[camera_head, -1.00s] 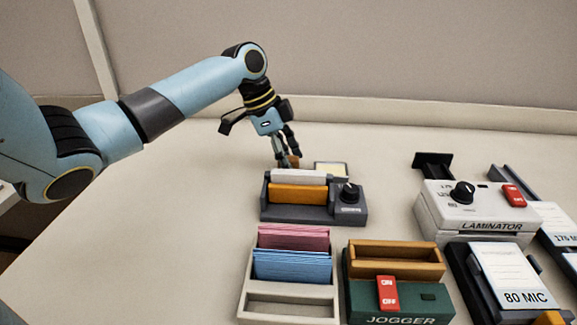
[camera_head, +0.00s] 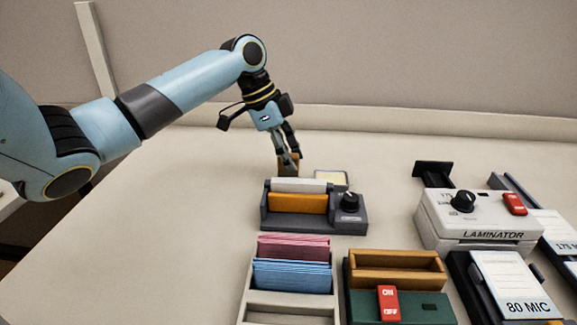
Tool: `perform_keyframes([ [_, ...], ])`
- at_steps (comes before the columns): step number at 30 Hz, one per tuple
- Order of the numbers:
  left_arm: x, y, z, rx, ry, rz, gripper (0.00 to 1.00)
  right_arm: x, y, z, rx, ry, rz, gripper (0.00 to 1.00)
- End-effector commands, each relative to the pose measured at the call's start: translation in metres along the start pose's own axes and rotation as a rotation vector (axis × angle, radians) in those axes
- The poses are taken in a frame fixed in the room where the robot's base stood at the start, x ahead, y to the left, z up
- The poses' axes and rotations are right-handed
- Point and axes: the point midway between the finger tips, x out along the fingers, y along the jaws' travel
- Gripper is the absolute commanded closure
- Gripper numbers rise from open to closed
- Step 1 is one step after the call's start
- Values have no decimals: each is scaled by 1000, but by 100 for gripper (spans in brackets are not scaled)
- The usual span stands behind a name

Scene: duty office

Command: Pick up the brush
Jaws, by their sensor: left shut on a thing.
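My left gripper (camera_head: 286,160) reaches down from the left at the back of the table, behind the grey device with the knob. It is shut on a small brown thing (camera_head: 290,167), which seems to be the brush. The fingers cover part of it, and its lower end is partly hidden behind the device, so I cannot tell whether it touches the table. My right gripper is not in view.
A card tray (camera_head: 243,290), green jogger (camera_head: 425,305) and white laminator (camera_head: 480,225) stand nearer or right. The table's left is clear.

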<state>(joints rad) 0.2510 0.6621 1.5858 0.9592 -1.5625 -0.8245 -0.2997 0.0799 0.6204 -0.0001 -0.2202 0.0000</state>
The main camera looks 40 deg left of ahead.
Motion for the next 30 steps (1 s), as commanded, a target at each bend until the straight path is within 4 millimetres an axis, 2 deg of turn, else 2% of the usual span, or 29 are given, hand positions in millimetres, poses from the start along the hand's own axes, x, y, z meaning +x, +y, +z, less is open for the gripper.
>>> perform_keyframes([
  [2,-15,-1,-6,3,0,-5,99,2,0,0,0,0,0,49],
  [9,-22,25,-56,4,6,0,99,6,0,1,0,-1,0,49],
  [18,-32,48,-103,2,4,-1,99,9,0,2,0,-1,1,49],
  [24,-36,57,-119,1,2,-1,99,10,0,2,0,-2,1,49],
  [30,-38,60,-124,0,0,0,99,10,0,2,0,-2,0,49],
])
